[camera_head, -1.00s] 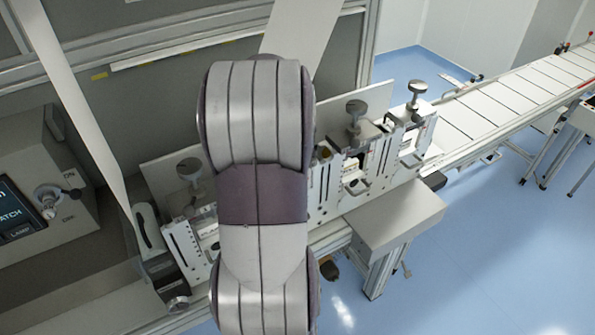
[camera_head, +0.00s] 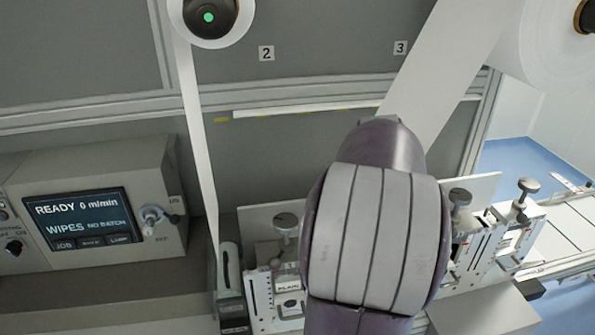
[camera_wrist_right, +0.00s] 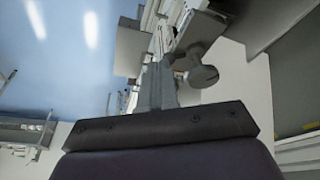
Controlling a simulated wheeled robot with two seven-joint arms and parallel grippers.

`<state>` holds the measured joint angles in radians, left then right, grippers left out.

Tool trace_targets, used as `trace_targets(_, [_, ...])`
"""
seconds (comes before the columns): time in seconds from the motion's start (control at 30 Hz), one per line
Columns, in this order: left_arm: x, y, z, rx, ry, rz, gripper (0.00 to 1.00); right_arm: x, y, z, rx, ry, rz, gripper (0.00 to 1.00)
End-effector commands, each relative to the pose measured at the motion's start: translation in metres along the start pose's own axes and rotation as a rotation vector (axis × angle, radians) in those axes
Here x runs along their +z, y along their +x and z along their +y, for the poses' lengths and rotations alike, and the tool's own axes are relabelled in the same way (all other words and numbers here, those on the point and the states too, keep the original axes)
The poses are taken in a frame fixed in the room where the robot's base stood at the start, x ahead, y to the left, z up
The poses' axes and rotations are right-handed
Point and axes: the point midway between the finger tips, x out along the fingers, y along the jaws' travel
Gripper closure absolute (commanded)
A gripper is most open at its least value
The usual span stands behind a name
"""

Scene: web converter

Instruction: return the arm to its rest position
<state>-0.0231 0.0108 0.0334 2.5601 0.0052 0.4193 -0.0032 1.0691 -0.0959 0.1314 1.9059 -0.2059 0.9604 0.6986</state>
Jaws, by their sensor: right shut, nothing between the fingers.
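My right arm (camera_head: 372,235) rises in front of the machine in the head view, its wide grey-and-purple link covering part of the slotted units behind. The hand at its end is hidden there. In the right wrist view my right gripper (camera_wrist_right: 157,84) points away from the camera, with its fingers together and nothing seen between them. A grey knob (camera_wrist_right: 203,76) of the machine shows just right of the fingers; I cannot tell the gap between them. My left gripper is in neither view.
A control box with a lit screen (camera_head: 83,218) reading READY stands at left. White web strips run down from rolls above. Slotted units with knobs (camera_head: 286,222) line the machine's front. A conveyor (camera_head: 575,235) runs off at right. Blue floor (camera_wrist_right: 80,65) looks open.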

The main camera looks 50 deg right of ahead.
Motion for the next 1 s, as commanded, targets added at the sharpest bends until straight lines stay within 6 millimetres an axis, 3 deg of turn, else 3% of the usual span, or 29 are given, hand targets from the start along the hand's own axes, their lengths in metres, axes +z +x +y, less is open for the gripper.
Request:
trace_targets(0.17, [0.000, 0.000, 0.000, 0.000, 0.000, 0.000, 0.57, -0.001, 0.000, 0.000, -0.002, -0.021, 0.002, 1.00])
trace_targets(0.27, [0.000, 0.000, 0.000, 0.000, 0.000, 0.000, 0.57, 0.000, 0.010, -0.009, -0.052, -0.172, 0.033, 1.00])
trace_targets(0.37, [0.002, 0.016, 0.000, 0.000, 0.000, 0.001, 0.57, 0.053, 0.052, -0.041, -0.133, -0.461, 0.014, 1.00])
trace_targets(0.47, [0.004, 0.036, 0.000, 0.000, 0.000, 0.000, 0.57, 0.130, 0.087, -0.076, -0.212, -0.766, -0.017, 1.00])
trace_targets(0.5, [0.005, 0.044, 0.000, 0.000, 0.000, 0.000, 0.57, 0.164, 0.099, -0.086, -0.242, -0.888, -0.029, 1.00])
trace_targets(0.6, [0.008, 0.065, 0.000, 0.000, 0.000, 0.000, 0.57, 0.251, 0.125, -0.094, -0.302, -1.180, -0.069, 1.00])
trace_targets(0.7, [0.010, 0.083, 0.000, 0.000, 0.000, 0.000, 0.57, 0.324, 0.142, -0.083, -0.330, -1.410, -0.114, 1.00])
trace_targets(0.83, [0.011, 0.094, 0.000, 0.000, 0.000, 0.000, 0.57, 0.376, 0.147, -0.070, -0.343, -1.601, -0.141, 1.00])
trace_targets(1.0, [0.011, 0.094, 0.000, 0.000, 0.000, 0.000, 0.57, 0.390, 0.143, -0.070, -0.355, -1.662, -0.138, 1.00])
